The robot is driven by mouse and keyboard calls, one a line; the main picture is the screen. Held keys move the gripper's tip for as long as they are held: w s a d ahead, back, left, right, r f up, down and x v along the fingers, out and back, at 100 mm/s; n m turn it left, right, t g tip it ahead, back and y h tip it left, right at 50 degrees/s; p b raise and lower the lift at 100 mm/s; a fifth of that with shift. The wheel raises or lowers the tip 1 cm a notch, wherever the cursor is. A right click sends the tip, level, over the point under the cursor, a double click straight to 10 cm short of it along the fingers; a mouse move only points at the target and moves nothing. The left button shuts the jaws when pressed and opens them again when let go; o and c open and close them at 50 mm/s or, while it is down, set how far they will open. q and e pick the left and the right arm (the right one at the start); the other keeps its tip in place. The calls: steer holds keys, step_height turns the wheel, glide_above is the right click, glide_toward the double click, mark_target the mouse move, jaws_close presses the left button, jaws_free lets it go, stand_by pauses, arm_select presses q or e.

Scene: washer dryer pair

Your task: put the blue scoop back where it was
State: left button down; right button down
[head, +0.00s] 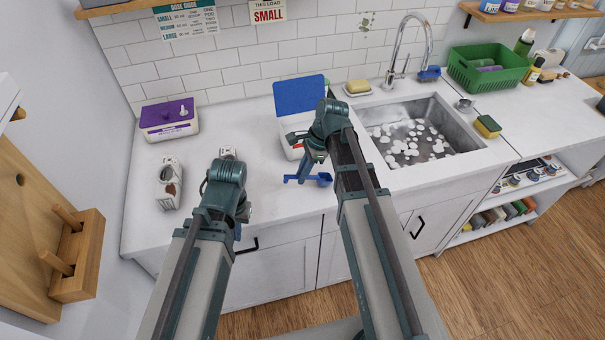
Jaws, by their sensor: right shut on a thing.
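The blue scoop (323,180) hangs above the front part of the white counter. My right gripper (306,166) is shut on it; my wrist partly hides the grip. A white box with a raised blue lid (300,96) stands open just behind the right gripper. My arm covers much of the box, and its inside is mostly hidden. My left gripper (240,214) is over the counter's front edge to the left, apart from the scoop. Its fingers are mostly hidden behind its wrist, so its opening does not show.
A purple-lidded tub (169,118) and a white carton (169,185) stand on the left of the counter (235,113). The sink (418,130) with suds lies to the right, with a tall faucet (399,50), a sponge (488,126) and a green basket (492,68).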

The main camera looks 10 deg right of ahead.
mark_target(315, 176)
steer(key=c, duration=0.9)
jaws_free()
steer(key=shift+o, duration=0.2)
steer(key=shift+r, duration=0.1)
steer(key=p+v, duration=1.2)
steer(key=s+a+f+n+h, duration=0.1)
steer(key=s+a+n+h, duration=0.4)
steer(key=s+a+n, duration=0.8)
steer(key=s+n, duration=0.1)
steer(key=n, duration=0.7)
steer(key=shift+s, duration=0.2)
steer(key=shift+f, duration=0.15)
